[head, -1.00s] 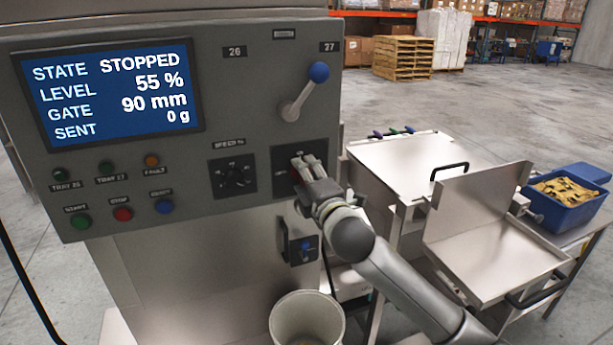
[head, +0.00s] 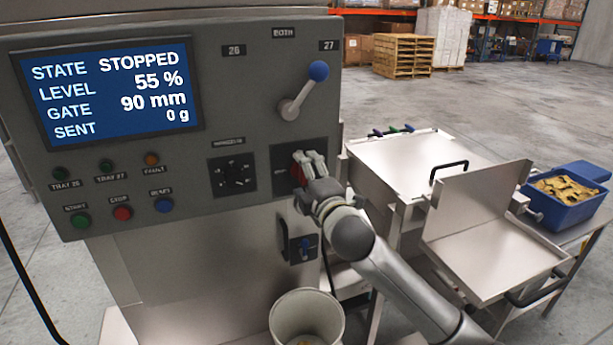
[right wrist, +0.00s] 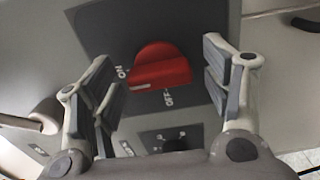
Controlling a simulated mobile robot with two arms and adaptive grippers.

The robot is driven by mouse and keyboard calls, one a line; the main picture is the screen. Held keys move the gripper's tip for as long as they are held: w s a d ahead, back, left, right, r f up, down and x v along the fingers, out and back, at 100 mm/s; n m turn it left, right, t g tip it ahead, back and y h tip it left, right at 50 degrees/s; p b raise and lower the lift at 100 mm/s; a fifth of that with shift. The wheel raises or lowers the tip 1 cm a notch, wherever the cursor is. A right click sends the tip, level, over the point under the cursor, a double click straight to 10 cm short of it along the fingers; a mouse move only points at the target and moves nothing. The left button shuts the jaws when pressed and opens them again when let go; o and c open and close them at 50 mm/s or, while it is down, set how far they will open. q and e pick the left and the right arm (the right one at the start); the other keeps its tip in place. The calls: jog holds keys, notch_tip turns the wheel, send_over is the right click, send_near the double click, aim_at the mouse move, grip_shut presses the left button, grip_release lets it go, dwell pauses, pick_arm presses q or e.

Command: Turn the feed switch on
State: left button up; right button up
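The red feed switch (head: 298,175) is a rotary knob on a dark plate at the right of the grey control panel. In the right wrist view the red knob (right wrist: 160,70) shows between labels ON on the left and OFF at the lower right. My right gripper (head: 312,158) is in front of the switch and partly hides it. In the right wrist view its fingers (right wrist: 160,85) are spread on either side of the knob, with gaps and nothing held. The display (head: 108,92) reads STOPPED, 55 %, 90 mm, 0 g. My left gripper is not in view.
A blue-knobbed lever (head: 302,92) stands above the switch, and a black dial (head: 234,175) is to its left. Lamps and push buttons (head: 122,213) line the lower left panel. A bucket (head: 306,320) stands below. Steel trays (head: 490,260) and a blue bin (head: 568,205) are right.

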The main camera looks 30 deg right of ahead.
jog(key=v, duration=1.2)
dwell(0.6)
